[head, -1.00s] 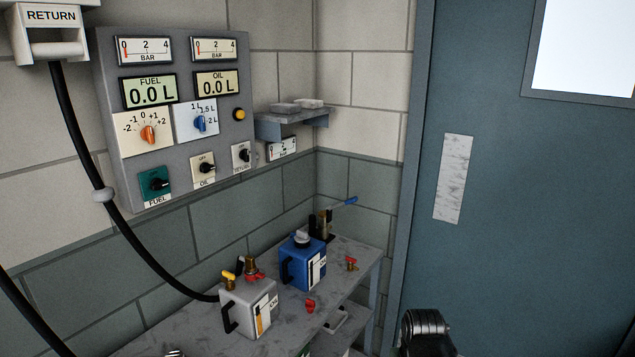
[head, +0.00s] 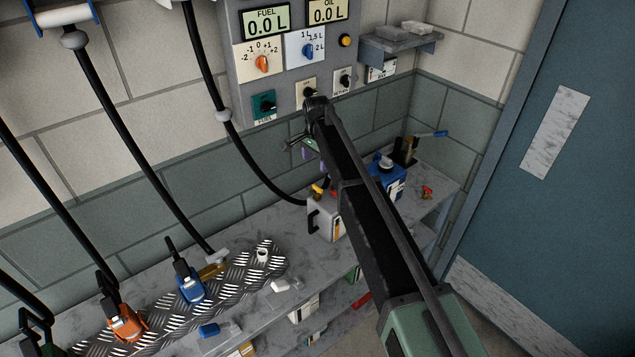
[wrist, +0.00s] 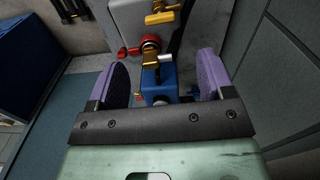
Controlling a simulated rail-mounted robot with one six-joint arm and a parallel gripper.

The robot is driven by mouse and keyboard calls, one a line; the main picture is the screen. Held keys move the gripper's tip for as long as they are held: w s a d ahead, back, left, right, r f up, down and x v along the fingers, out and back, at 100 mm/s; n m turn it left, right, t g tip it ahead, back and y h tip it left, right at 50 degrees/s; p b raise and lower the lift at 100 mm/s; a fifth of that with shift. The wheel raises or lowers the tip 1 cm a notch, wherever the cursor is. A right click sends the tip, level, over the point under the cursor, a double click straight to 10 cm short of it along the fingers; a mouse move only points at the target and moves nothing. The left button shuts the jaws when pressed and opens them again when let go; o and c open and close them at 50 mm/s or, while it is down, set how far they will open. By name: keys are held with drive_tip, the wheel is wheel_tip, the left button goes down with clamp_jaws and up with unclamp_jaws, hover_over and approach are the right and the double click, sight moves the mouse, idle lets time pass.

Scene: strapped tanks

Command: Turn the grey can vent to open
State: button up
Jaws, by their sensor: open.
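The grey can (head: 321,222) stands on the bench below the wall panel, partly hidden by my arm. Its top carries a yellow-handled fitting (head: 318,190); this handle also shows in the wrist view (wrist: 163,18). Beside it in the wrist view is a brass fitting with red (wrist: 150,43). I cannot tell which is the vent, or its setting. My gripper (head: 308,153) is above the can, small and partly hidden in the head view. In the wrist view its purple fingers (wrist: 161,82) are apart and nothing is seen held; the can's fittings appear beyond them.
A black hose (head: 238,150) hangs close to the grey can's left. The panel (head: 285,75) is behind my arm. Several nozzles lie on the tread plate (head: 225,290) at left.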

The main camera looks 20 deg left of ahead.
sight(317, 187)
wheel_tip(317, 187, down, 11)
drive_tip(key=b, duration=1.1)
drive_tip(key=shift+w+f, duration=0.1)
drive_tip(key=shift+f, duration=0.05)
drive_tip(key=shift+r, duration=0.2)
drive_tip(key=c, duration=0.9)
